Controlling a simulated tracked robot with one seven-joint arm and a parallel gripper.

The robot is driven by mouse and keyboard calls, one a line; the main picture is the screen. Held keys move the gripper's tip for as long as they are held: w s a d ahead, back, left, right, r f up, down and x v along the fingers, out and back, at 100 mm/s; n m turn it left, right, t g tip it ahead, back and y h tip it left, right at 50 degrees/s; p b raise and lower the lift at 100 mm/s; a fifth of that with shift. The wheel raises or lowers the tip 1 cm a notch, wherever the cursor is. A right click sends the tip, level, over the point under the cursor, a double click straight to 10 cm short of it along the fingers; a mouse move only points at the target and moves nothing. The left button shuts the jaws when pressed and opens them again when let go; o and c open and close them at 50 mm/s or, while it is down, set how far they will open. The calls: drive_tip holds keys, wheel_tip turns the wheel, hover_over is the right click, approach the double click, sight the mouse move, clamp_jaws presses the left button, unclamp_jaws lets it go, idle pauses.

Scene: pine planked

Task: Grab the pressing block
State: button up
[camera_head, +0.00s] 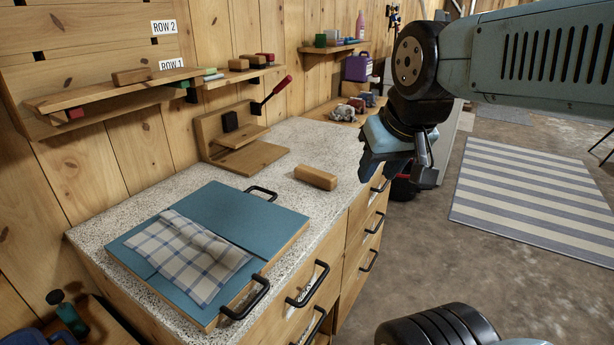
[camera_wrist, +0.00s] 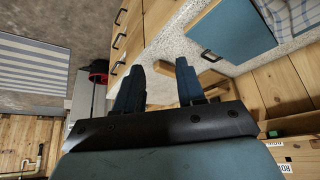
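The pressing block, which I take to be the plain wooden block (camera_head: 316,177), lies on the speckled counter (camera_head: 290,210) between the blue board and the drawer edge. In the wrist view a wooden piece (camera_wrist: 164,68), apparently this block, shows between my fingers but beyond them. My gripper (camera_head: 400,172) is raised to the right of the block, over the counter's front edge, and touches nothing. In the wrist view my gripper (camera_wrist: 158,80) has its two fingers apart with nothing held.
A blue board (camera_head: 215,205) with black handles bears a checkered cloth (camera_head: 190,255). A wooden press (camera_head: 235,145) with a red-tipped lever stands behind the block. Wall shelves (camera_head: 110,92) hold small blocks. Drawer handles (camera_head: 308,285) stick out in front. A striped rug (camera_head: 535,200) lies right.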

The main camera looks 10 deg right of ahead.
drive_tip(key=shift+o, duration=1.4)
drive_tip(key=shift+w+a+f, duration=0.1)
drive_tip(key=shift+w, duration=0.05)
drive_tip(key=o, duration=0.4)
drive_tip(key=w+a+f+m+g+y, duration=0.1)
drive_tip(key=w+m, duration=0.1)
drive_tip(key=w+a+f+m+y, duration=0.1)
drive_tip(key=w+f+m, duration=0.1)
drive_tip(key=w+a+f+m+g+y, duration=0.1)
drive_tip(key=w+f+m+y, duration=0.1)
drive_tip(key=w, duration=0.1)
drive_tip(key=shift+m+g, duration=0.3)
drive_tip(key=m+t+y, duration=0.5)
drive_tip(key=m+t, duration=0.3)
drive_tip(key=m, duration=1.4)
approach(321, 177)
drive_tip(key=shift+g+h, duration=0.3)
drive_tip(key=x, duration=0.4)
drive_tip(key=d+x, duration=0.1)
drive_tip(key=x, duration=0.1)
drive_tip(key=shift+w+f, duration=0.25)
drive_tip(key=shift+w, duration=0.35)
drive_tip(key=shift+x, duration=2.6)
